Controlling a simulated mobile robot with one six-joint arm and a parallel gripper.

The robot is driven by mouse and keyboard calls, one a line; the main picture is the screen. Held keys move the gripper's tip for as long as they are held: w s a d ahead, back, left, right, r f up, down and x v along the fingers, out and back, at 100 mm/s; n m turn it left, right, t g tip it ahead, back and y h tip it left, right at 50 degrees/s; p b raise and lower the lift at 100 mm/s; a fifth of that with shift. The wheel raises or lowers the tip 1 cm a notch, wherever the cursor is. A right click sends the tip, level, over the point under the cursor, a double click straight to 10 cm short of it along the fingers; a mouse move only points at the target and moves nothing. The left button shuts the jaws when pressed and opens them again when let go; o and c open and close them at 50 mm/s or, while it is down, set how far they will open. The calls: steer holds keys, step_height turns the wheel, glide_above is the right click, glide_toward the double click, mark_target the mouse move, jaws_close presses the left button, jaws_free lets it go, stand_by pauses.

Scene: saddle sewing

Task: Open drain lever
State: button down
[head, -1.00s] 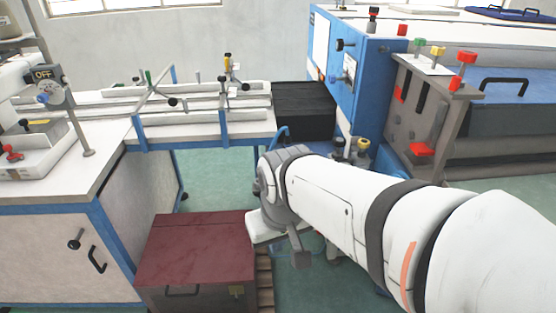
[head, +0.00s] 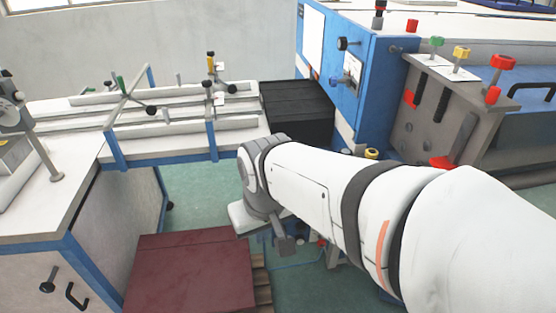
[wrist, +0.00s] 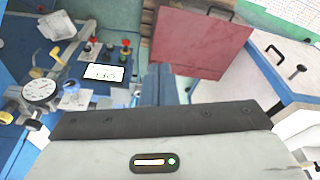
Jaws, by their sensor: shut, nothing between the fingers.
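I cannot tell for sure which part is the drain lever. In the wrist view, a blue machine panel at the left holds a round white gauge (wrist: 40,90), a blue knob (wrist: 70,87), a white-and-yellow handle (wrist: 57,26), several small coloured knobs (wrist: 108,48) and a white label (wrist: 103,73). My gripper (wrist: 153,82) is shut and empty. It points toward the floor between this panel and a maroon box (wrist: 200,38), apart from both. In the head view my arm hides the fingers and much of the low area behind it.
A blue machine (head: 390,70) with red, yellow and green levers stands at the right. A black box (head: 298,112) is behind my arm. Some green floor shows between.

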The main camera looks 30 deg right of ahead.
steer(key=d+f+n+g+h+b, duration=0.7)
steer(key=d+f+n+h+b, duration=0.35)
steer(key=d+f+n, duration=0.65)
steer(key=w+d+f+n+t+h+b, duration=0.2)
steer(key=w+f+n+t+h+b, duration=0.3)
steer(key=f+n, duration=0.5)
steer(key=w+d+f+n+t+h+b, duration=0.2)
steer(key=w+f+n+t+b, duration=0.1)
steer(key=w+f+n, duration=0.65)
steer(key=d+r+n+b, duration=0.1)
steer(key=d+r+b, duration=0.1)
steer(key=d, duration=1.1)
steer(key=shift+s+d, duration=0.3)
steer(key=shift+d, duration=0.1)
steer(key=shift+r+n, duration=0.1)
steer(key=shift+n, duration=0.15)
